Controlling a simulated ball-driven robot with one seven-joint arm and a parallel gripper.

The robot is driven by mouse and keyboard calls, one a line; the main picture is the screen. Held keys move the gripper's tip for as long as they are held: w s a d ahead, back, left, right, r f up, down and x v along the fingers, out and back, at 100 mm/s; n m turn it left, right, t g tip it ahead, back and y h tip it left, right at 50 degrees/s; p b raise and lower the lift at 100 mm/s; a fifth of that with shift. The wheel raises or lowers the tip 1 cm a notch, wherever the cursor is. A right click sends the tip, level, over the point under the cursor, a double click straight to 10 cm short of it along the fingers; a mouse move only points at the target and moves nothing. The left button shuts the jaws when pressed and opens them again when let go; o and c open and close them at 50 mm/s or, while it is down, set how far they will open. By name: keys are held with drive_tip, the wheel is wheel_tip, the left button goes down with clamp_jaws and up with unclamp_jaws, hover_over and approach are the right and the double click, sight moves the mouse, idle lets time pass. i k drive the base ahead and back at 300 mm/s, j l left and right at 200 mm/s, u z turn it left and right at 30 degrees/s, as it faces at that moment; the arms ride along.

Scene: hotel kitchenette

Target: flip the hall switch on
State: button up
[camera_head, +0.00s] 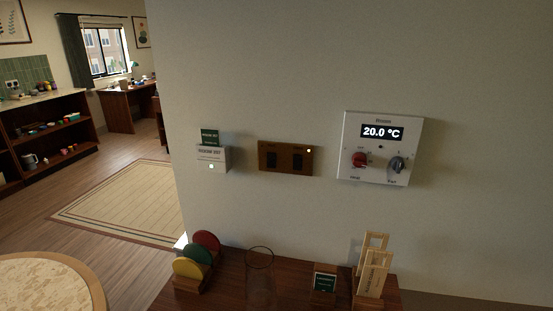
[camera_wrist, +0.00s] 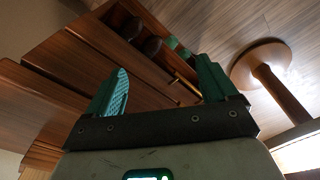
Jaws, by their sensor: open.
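A brown switch plate (camera_head: 285,158) with two dark rockers is on the wall in the head view. A left rocker (camera_head: 272,159) and a right rocker (camera_head: 297,161) sit side by side. A small light glows at the plate's upper right corner. Any lettering on it is too small to read, so I cannot tell which rocker is the hall one. My gripper (camera_wrist: 163,66) shows only in the wrist view, with its two teal fingers wide apart and nothing between them. It faces wooden furniture and the floor, and the switch plate is not in that view.
A white thermostat panel (camera_head: 380,148) reading 20.0 °C, with red and grey knobs, is right of the plate. A white card holder (camera_head: 212,158) is left of it. Below, a wooden console (camera_head: 226,286) bears coloured discs (camera_head: 196,256), a glass cylinder (camera_head: 259,278) and wooden frames (camera_head: 373,270).

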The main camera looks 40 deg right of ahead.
sight(271, 157)
drive_tip(key=k+l+z, duration=0.15)
drive_tip(key=z, duration=0.25)
drive_tip(key=k+l+z, duration=0.2)
drive_tip(key=z, duration=0.15)
